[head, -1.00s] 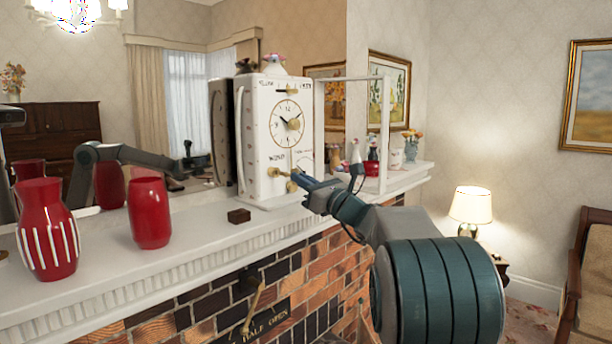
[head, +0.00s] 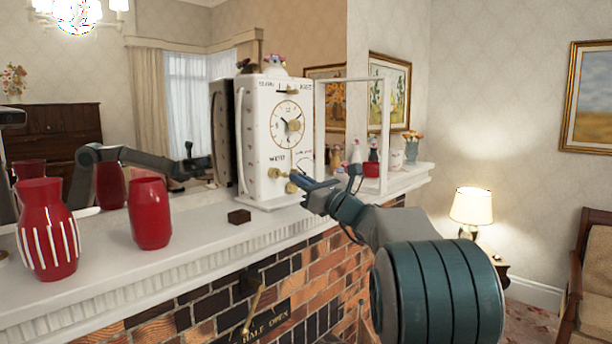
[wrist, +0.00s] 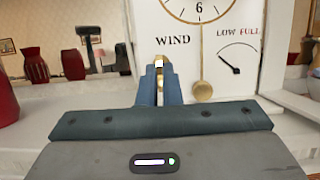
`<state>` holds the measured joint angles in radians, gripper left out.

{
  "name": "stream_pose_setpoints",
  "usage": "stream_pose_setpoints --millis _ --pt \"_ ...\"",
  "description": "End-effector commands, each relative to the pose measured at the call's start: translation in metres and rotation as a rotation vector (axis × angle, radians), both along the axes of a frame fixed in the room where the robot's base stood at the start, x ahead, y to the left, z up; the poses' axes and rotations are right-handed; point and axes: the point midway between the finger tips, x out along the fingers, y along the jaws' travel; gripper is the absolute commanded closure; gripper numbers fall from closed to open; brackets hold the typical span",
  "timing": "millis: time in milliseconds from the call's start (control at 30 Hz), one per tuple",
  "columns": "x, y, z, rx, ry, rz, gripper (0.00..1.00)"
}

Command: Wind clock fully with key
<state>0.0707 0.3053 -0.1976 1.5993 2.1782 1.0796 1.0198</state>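The white clock (head: 258,130) stands upright on the mantel with a round gold-rimmed dial. In the wrist view, the clock's front (wrist: 232,22) shows the word WIND and a LOW–FULL gauge (wrist: 237,60). The gauge needle points up and left, to the LOW side. A brass key (wrist: 160,62) shows in front of the clock, below WIND. My gripper (wrist: 160,78) has its blue fingers close together on either side of the key, seemingly gripping it. In the head view, my gripper (head: 298,181) is at the clock's lower front. The fingers partly hide the key.
A brass pendulum (wrist: 203,90) hangs just right of my fingers. A small dark block (head: 239,216), a red vase (head: 150,215) and a striped red vase (head: 47,232) stand left on the mantel (head: 190,245). A mirror lies behind; a white frame (head: 386,135) stands right.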

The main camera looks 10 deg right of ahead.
Motion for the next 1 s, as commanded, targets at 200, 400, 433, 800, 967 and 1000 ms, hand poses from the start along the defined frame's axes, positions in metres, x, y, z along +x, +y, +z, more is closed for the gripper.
stream_pose_setpoints --millis 200,400,433,800,967,1000 --pt "0.004 0.003 0.0 0.0 0.0 0.0 1.0" --pt "0.007 0.005 0.0 0.0 0.0 0.0 1.0" --pt "0.007 0.005 0.0 0.0 0.0 -0.001 1.0" --pt "0.013 0.01 0.0 0.0 0.0 0.0 1.0" --pt "0.016 0.012 0.0 0.0 0.0 0.001 1.0" --pt "0.017 0.012 0.0 0.0 0.0 0.001 1.0"
